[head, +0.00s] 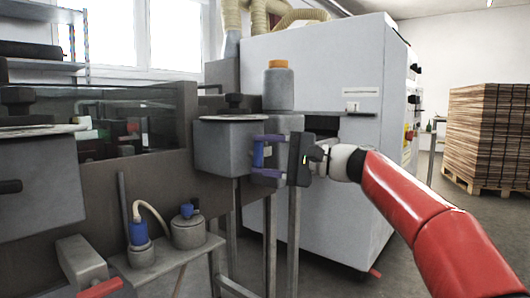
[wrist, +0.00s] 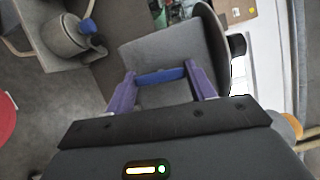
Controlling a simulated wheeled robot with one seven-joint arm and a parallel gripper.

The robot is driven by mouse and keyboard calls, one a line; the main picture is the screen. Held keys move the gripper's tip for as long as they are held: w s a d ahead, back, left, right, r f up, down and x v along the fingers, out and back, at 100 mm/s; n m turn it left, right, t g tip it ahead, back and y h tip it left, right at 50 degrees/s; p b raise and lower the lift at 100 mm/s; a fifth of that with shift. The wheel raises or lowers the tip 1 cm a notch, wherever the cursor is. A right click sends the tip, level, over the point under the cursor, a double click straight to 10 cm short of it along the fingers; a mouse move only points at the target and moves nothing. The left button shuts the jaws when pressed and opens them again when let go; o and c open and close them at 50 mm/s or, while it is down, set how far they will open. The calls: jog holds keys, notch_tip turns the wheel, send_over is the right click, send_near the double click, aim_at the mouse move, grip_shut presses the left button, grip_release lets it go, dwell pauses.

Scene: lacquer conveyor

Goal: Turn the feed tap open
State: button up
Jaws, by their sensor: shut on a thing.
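My gripper (head: 270,160) has purple fingers and reaches in from the right to the side of a grey box-like vessel (head: 225,148). In the wrist view my gripper (wrist: 162,77) is shut on a blue bar (wrist: 160,75), which spans between the two fingertips in front of the grey vessel (wrist: 150,50). The blue bar looks like the tap's handle. It also shows in the head view (head: 258,152), partly behind the fingers. The tap's body and spout are hidden, so I cannot tell how far it is turned.
A grey bottle with an orange cap (head: 278,90) stands just above my gripper. A large white cabinet (head: 330,90) is close behind. A grey pot with a blue knob (head: 188,232) and a blue-topped pump (head: 138,238) stand on a low shelf to the left.

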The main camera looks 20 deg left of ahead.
jog(key=shift+n+h, duration=0.3)
jog(key=shift+n, duration=0.2)
dwell(0.3)
jog(key=o, duration=1)
jog(key=d, duration=0.7)
jog(key=shift+d, duration=0.4)
jog(key=shift+s, duration=0.1)
